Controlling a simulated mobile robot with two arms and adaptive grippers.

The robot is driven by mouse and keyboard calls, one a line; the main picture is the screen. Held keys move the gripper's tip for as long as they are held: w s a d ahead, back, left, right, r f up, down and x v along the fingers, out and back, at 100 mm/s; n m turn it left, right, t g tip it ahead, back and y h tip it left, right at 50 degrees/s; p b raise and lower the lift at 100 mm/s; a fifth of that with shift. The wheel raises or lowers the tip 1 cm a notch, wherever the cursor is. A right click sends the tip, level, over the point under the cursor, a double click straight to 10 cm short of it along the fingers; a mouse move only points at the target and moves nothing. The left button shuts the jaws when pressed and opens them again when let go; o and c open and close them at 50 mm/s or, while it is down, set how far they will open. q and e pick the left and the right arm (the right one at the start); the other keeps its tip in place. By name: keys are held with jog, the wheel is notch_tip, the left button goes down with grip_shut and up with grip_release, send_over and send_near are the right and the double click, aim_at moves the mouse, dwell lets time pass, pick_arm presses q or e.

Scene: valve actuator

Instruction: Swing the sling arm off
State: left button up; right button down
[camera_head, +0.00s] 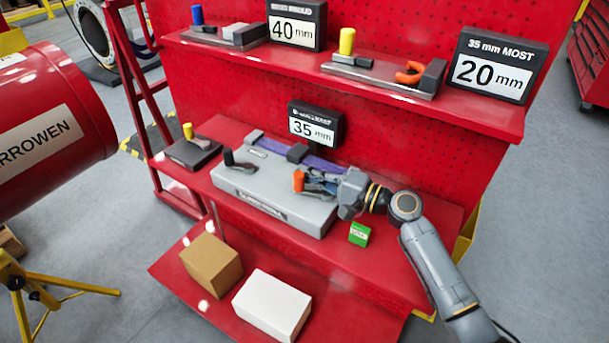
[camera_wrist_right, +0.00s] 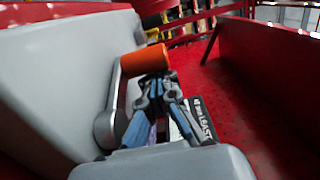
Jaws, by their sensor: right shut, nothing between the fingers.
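A grey unit (camera_head: 268,195) lies on the middle red shelf. A lever with an orange knob (camera_head: 299,182) stands at its right part; the orange knob (camera_wrist_right: 146,61) and the lever's grey arm (camera_wrist_right: 110,108) also show in the right wrist view. A black lever (camera_head: 238,161) is at the unit's left end. A purple band (camera_head: 325,164) runs along the unit's back. No label shows which part is the sling arm. My right gripper (camera_head: 312,182) is shut and empty, fingertips close beside the orange knob; I cannot tell whether they touch it. My left gripper is not in view.
A 35 mm sign (camera_head: 315,124) stands behind the unit. A green box (camera_head: 359,234) sits on the shelf below my right wrist. A black block with a yellow peg (camera_head: 193,150) is at left. The upper shelf (camera_head: 450,112) overhangs the back.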

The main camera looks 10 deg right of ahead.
jog(key=shift+s+a+f, duration=0.2)
jog(key=shift+s+a, duration=0.1)
jog(key=shift+s, duration=0.2)
dwell(0.7)
jog(key=shift+d, duration=0.1)
jog(key=shift+s+d, duration=0.25)
jog(key=v, duration=1.1)
jog(key=shift+d+r, duration=0.15)
jog(key=shift+r, duration=0.05)
